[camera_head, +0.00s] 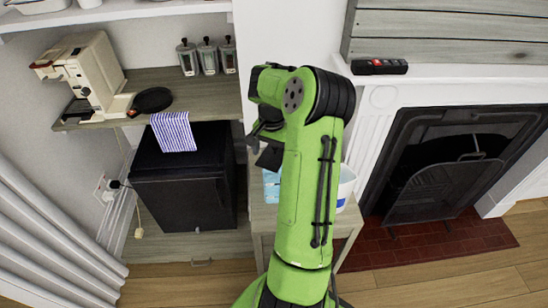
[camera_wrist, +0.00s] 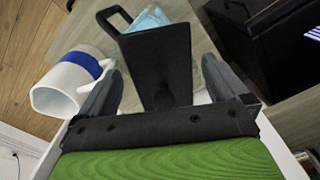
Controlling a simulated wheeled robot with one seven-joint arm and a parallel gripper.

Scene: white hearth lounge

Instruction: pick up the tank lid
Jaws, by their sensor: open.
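A black tapered piece (camera_wrist: 158,58) with a squared loop at one corner and a short stub near me lies between my fingers in the wrist view. It may be the tank lid, but I cannot tell for sure. My gripper (camera_wrist: 162,70) is open, with one finger on each side of it and a gap showing at both sides. In the head view my gripper (camera_head: 262,140) is partly hidden by my green arm, above a small wooden table (camera_head: 262,217). A dark flat piece (camera_head: 269,157) shows just below it there.
A white container with a blue band (camera_wrist: 75,80) and a light blue packet (camera_wrist: 150,18) are close by on the table. A black fridge (camera_head: 185,185) stands left, under a shelf with a coffee machine (camera_head: 95,75) and a round black item (camera_head: 152,100). A fireplace (camera_head: 450,165) is right.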

